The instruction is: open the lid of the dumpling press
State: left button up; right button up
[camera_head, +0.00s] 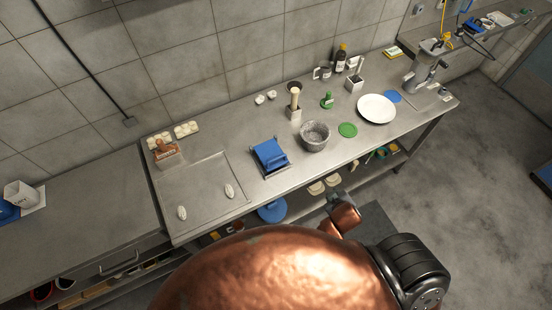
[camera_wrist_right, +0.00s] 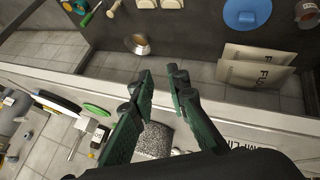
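The dumpling press is most likely the blue device (camera_head: 270,155) on a dark base, near the front edge of the metal counter in the head view. Its blue top appears to lie down over the base. My right gripper (camera_wrist_right: 162,82) is open in the right wrist view, with its two dark green fingers apart and nothing between their tips. In the head view the right arm's end is in front of the counter, to the right of the press and apart from it; its fingers are hard to make out. I cannot identify the press in the wrist view. My left gripper is not in view.
A grey speckled bowl (camera_head: 314,136) stands right of the press, with a green disc (camera_head: 348,130) and a white plate (camera_head: 376,108) beyond. A metal board (camera_head: 200,190) lies to the left. A lower shelf holds a blue lid (camera_head: 272,211) and paper sacks (camera_wrist_right: 255,68).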

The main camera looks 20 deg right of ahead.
jog(key=w+r+n+t+h, duration=0.1)
jog(key=w+r+n+t, duration=0.15)
jog(key=w+r, duration=0.2)
jog(key=n+t+y, duration=0.6)
jog(key=n, duration=0.8)
send_near(276, 159)
jog(key=x, duration=1)
jog(key=shift+w+f+p, duration=0.15)
jog(key=shift+f+p, duration=0.15)
jog(key=shift+p, duration=0.1)
jog(key=shift+m, duration=0.25)
grip_shut()
jog(key=shift+r, duration=0.1)
